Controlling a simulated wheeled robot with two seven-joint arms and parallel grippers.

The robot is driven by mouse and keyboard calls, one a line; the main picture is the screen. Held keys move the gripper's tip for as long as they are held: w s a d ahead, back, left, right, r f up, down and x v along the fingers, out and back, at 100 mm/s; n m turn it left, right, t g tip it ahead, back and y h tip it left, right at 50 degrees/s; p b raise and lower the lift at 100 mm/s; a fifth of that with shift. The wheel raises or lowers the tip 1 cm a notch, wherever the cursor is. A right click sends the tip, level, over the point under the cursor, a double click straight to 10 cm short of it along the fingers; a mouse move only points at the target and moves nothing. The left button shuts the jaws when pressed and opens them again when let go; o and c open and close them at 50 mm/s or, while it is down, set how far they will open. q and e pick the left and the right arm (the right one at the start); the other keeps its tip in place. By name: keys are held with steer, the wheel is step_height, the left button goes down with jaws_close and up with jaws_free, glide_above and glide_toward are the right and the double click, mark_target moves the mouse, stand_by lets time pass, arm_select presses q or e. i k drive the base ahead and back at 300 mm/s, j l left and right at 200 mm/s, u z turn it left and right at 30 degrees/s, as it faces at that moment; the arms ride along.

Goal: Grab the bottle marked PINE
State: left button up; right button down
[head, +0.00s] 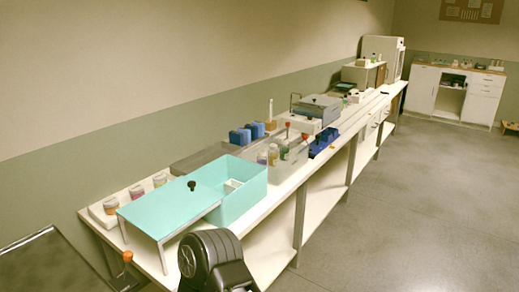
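No label can be read at this size, so I cannot tell which bottle is marked PINE. Small jars with coloured labels stand on a white tray (95,212) at the near left of the bench: a near jar (111,206), a middle jar (137,191) and a far jar (160,180). More small bottles (273,155) stand by a grey see-through bin (294,160) farther along; whether they are inside it is unclear. A black rounded part, probably of my arm, rises at the bottom centre. Neither gripper's fingers show.
A turquoise raised platform (160,212) and turquoise open box (240,190) stand near the front of the long white bench (275,196). Blue blocks (240,137) and a grey-lidded box (316,105) stand farther back. The floor (400,210) at right is clear.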

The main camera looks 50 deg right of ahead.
mark_target(284, 148)
steer(key=z, duration=1.85)
steer(key=i+l+z, duration=0.45)
steer(key=i, duration=0.25)
steer(key=i+l+z, duration=0.25)
steer(key=i, duration=0.7)
steer(key=i+l+z, duration=0.15)
steer(key=i+z, duration=0.15)
steer(key=i, duration=0.6)
steer(key=i+l+u, duration=0.1)
steer(key=i+u, duration=0.3)
steer(key=i+l+u, duration=1.2)
steer(key=i, duration=0.05)
